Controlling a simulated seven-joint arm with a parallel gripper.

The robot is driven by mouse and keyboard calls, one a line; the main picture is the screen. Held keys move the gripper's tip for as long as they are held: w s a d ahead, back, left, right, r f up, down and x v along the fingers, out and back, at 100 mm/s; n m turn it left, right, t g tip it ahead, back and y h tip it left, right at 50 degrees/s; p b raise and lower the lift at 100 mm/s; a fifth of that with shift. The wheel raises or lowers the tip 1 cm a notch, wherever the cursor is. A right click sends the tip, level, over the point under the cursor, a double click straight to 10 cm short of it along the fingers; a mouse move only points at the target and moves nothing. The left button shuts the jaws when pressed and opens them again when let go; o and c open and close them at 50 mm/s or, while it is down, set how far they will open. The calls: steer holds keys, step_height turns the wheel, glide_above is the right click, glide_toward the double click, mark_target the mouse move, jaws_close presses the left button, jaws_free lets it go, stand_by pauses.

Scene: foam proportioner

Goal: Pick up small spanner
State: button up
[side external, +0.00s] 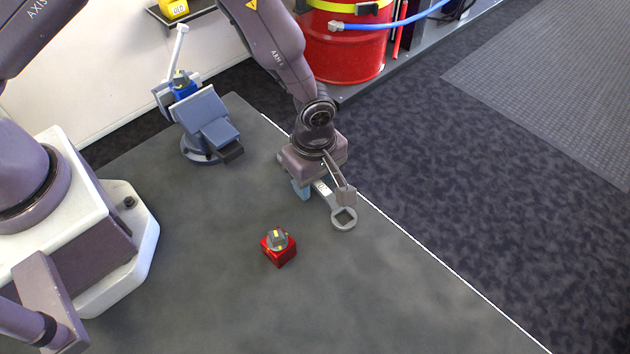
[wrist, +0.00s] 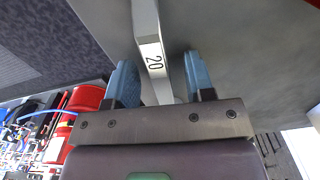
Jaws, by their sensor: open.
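The small spanner (side external: 333,203) is a grey metal tool lying on the dark table top near its right edge. Its ring end points toward the side camera; its other end is hidden under my gripper (side external: 318,190). In the wrist view the spanner's handle (wrist: 149,35), marked 20, passes between the two blue fingertips of my gripper (wrist: 159,62). The fingers are open, with a visible gap on each side of the handle. My gripper is low over the table, pointing down.
A red block with a grey knob (side external: 278,248) sits on the table in front of the gripper. A blue-grey vise (side external: 207,125) stands at the back left. A red drum (side external: 343,45) stands beyond the table. The front of the table is clear.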

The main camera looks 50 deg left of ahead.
jaws_close()
stand_by(0.3)
steer(key=shift+r, duration=0.4)
step_height(320, 180, up, 3)
steer(key=shift+f, duration=0.15)
steer(key=s+a+r, duration=0.3)
steer(key=s+r, duration=0.1)
steer(key=s, duration=0.2)
steer(key=s+a+r, duration=0.2)
steer(key=s+r, duration=0.3)
steer(key=s, duration=0.1)
steer(key=shift+s+a+r, duration=0.2)
steer(key=shift+s+a, duration=0.15)
steer(key=shift+a, duration=0.05)
